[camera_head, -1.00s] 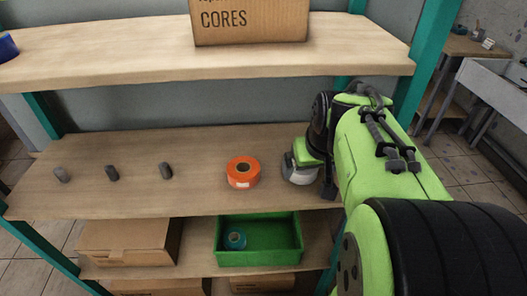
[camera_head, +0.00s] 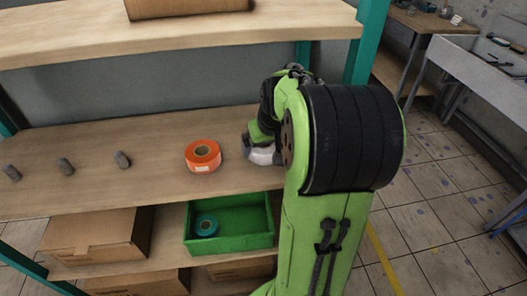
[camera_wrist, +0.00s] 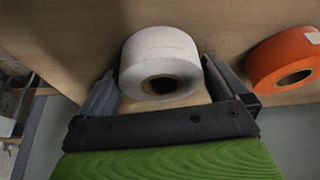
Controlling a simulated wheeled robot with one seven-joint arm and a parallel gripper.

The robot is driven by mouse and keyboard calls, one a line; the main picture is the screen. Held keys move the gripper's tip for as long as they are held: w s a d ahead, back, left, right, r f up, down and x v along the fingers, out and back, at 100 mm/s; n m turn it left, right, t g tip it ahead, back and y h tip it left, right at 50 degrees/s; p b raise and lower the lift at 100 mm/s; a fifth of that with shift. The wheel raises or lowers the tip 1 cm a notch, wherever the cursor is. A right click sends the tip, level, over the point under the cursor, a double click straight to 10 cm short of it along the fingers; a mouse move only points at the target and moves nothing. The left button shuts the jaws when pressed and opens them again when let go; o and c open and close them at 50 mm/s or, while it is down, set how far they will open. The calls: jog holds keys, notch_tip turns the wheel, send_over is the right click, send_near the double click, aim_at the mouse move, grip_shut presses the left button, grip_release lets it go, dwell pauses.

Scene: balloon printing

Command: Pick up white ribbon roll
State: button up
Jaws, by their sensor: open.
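The white ribbon roll (camera_wrist: 161,52) lies in the wrist view with its dark core hole facing the camera. My gripper (camera_wrist: 158,70) is open, with one finger on each side of the roll. A narrow gap shows at the left finger; at the right finger I cannot tell whether it touches. In the head view, a pale shape (camera_head: 264,155) shows at the end of my arm on the middle shelf, partly hidden by it; I cannot tell roll from gripper there.
An orange roll (camera_head: 203,162) stands close by on the middle shelf (camera_head: 150,190), left of my arm. Below are a green bin (camera_head: 262,240) with a teal roll (camera_head: 206,226) and cardboard boxes (camera_head: 95,232). The upper shelf (camera_head: 180,35) overhangs.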

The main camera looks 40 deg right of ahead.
jog(key=shift+w+f, duration=0.2)
jog(key=shift+f, duration=0.25)
jog(key=shift+r, duration=0.1)
jog(key=c, duration=0.7)
jog(key=shift+r, duration=0.1)
jog(key=shift+r, duration=0.2)
notch_tip(320, 180, up, 3)
jog(key=shift+r+p, duration=0.2)
jog(key=shift+p, duration=0.65)
jog(key=s+a, duration=0.2)
jog(key=s, duration=0.3)
jog(key=s+a, duration=0.2)
jog(key=s, duration=0.4)
jog(key=s+a, duration=0.3)
jog(key=s, duration=0.2)
jog(key=shift+s+f, duration=0.2)
jog(key=shift+s, duration=0.15)
